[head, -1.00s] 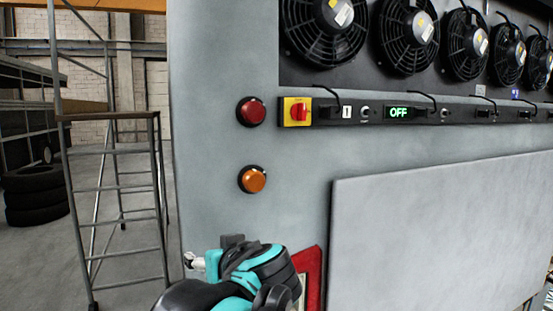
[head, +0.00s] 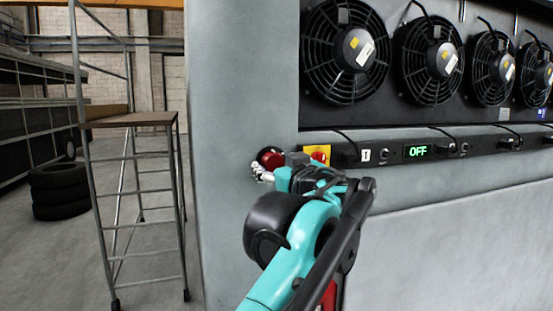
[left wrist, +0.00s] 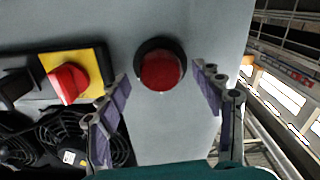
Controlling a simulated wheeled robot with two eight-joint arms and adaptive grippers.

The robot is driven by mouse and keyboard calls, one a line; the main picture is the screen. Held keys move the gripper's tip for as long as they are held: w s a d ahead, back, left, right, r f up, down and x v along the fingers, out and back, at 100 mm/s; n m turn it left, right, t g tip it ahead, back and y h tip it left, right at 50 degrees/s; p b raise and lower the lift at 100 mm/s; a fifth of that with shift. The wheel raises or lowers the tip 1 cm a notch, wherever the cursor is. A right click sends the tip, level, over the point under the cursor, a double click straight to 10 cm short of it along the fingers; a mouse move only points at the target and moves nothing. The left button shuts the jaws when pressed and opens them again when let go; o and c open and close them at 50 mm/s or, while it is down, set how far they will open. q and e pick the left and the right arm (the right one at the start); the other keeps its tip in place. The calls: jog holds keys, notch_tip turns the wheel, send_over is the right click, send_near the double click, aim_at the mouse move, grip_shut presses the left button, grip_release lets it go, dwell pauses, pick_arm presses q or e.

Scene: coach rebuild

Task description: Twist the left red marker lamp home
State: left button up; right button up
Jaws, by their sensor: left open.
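The red marker lamp (head: 270,157) is a round red lens in a black ring on the grey panel, partly hidden by my left gripper in the head view. My left gripper (head: 266,174) is open, its fingertips close to the lamp. In the left wrist view the whole lamp (left wrist: 161,70) shows between the spread fingers (left wrist: 162,84), one on each side. They do not visibly touch it. My right gripper is out of view.
A yellow plate with a red rotary switch (left wrist: 68,82) sits close beside the lamp. A control strip with a green OFF display (head: 418,151) and several fans (head: 345,50) lie to the right. A rolling ladder (head: 145,120) and stacked tyres (head: 59,190) stand left.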

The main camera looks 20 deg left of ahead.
pick_arm(q)
jog(key=shift+w+a, duration=0.3)
jog(key=shift+w, duration=0.05)
jog(key=c, duration=1.2)
jog(key=shift+o, duration=0.2)
jog(key=shift+m, duration=0.3)
jog(key=m+p, duration=0.1)
jog(key=m, duration=0.4)
jog(key=shift+d, duration=0.1)
jog(key=m, duration=0.6)
jog(key=shift+p, duration=0.3)
jog(key=shift+m, duration=0.3)
